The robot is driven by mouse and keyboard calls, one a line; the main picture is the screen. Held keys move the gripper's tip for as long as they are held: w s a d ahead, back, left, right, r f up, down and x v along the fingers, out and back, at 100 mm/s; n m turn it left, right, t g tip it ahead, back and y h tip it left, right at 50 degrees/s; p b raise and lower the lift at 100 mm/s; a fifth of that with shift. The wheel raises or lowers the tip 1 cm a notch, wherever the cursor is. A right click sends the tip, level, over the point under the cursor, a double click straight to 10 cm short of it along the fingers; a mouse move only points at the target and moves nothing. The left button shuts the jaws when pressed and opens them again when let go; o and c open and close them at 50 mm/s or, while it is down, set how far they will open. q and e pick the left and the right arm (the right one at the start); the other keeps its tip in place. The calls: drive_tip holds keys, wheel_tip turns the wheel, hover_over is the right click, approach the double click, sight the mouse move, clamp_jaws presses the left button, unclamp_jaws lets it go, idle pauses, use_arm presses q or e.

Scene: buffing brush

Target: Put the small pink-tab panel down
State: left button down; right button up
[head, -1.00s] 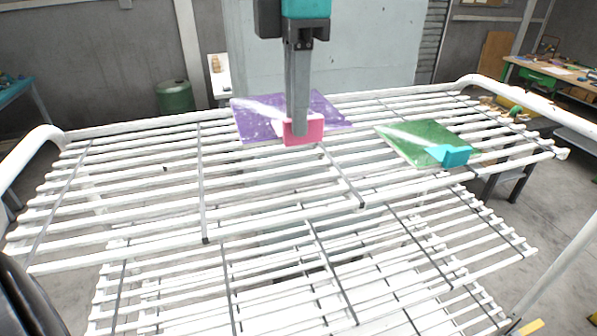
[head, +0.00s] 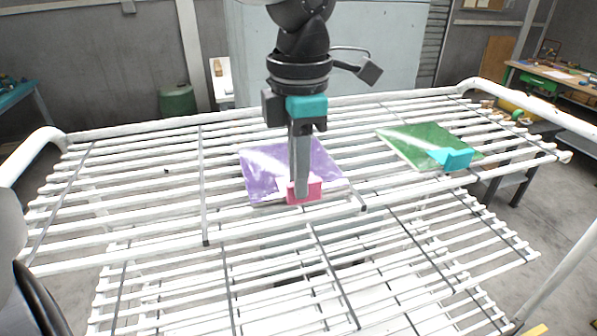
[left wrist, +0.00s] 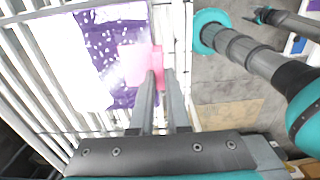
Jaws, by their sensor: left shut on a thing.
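The small panel is a thin purple sheet with pale specks (head: 262,172) and a pink tab (head: 315,191) on its near edge. My left gripper (head: 301,194) comes down from above and is shut on the pink tab. In the left wrist view, the fingers (left wrist: 159,78) pinch the tab (left wrist: 156,55), and the purple sheet (left wrist: 118,45) extends beyond it, partly washed out by glare. The panel is roughly flat over the upper white slatted rack (head: 120,190). I cannot tell whether it touches the slats. My right gripper is not seen.
A green panel (head: 415,140) with a teal tab (head: 452,158) lies on the rack to the right of the purple one. The rack's left part is bare. A raised white rail bounds the rack's far side. A lower slatted shelf (head: 400,270) shows below.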

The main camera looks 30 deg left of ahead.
use_arm(q)
drive_tip(key=c, duration=0.9)
unclamp_jaws()
drive_tip(key=shift+f, duration=0.1)
wheel_tip(320, 180, up, 12)
drive_tip(key=shift+p, duration=0.45)
drive_tip(key=shift+d, duration=0.1)
